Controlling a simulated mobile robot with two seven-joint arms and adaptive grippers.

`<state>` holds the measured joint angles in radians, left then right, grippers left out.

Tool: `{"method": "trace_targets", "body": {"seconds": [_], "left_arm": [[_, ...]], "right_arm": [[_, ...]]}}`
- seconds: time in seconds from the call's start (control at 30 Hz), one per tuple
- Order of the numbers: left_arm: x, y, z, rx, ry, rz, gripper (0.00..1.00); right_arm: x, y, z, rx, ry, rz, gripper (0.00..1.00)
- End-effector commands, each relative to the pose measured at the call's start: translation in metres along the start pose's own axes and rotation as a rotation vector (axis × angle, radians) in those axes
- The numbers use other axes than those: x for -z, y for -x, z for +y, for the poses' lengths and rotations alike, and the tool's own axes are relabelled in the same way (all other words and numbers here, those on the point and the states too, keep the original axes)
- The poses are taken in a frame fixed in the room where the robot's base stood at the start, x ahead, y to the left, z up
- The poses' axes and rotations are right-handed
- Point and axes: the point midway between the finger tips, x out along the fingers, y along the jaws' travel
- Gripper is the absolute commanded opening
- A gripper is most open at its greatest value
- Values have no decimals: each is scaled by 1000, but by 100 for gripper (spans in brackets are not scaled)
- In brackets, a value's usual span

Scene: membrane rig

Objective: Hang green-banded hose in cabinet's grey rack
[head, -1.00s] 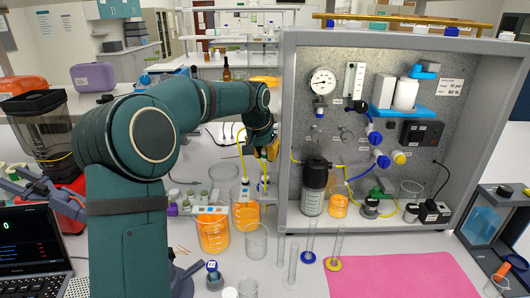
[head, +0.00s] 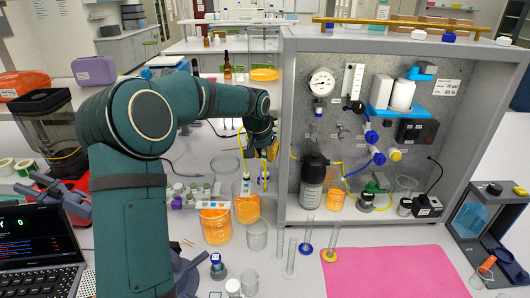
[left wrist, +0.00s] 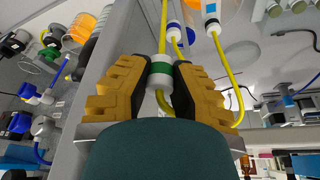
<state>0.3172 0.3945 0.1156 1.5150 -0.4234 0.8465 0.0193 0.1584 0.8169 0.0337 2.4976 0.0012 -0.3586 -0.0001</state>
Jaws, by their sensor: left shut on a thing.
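My left gripper (head: 268,150) is beside the outer left wall of the grey cabinet (head: 285,120). In the left wrist view its yellow-brown fingers (left wrist: 160,75) are shut on a white fitting with a green band, the end of the green-banded hose (left wrist: 159,86). Yellow tubing runs from both ends of the fitting. In the head view the fingers and fitting are small and partly hidden by my arm. Inside the cabinet, the speckled back panel (head: 385,95) carries a gauge and blue-ended fittings. I cannot clearly pick out the grey rack there. My right gripper is not in view.
Orange-filled beakers (head: 216,226) and an empty beaker (head: 258,236) stand below the gripper. A dark bottle (head: 313,180) stands just inside the cabinet's left wall. Cylinders (head: 306,235) stand in front, left of a pink mat (head: 395,272) with clear room on it.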

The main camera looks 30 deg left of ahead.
Motion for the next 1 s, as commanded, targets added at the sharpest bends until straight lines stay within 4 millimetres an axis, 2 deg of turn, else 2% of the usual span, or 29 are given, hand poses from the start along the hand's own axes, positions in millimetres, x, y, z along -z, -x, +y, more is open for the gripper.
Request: {"method": "trace_targets", "body": {"seconds": [0.13, 0.33, 0.57, 1.0], "left_arm": [[-1, -4, 0, 0, 0, -1, 0], [-11, -30, 1, 0, -2, -3, 0], [-11, -31, 0, 0, 0, -1, 0], [-17, -48, 0, 0, 0, -1, 0]], "right_arm": [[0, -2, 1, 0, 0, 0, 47], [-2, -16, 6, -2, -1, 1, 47], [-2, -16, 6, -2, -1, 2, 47], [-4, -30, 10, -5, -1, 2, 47]]}}
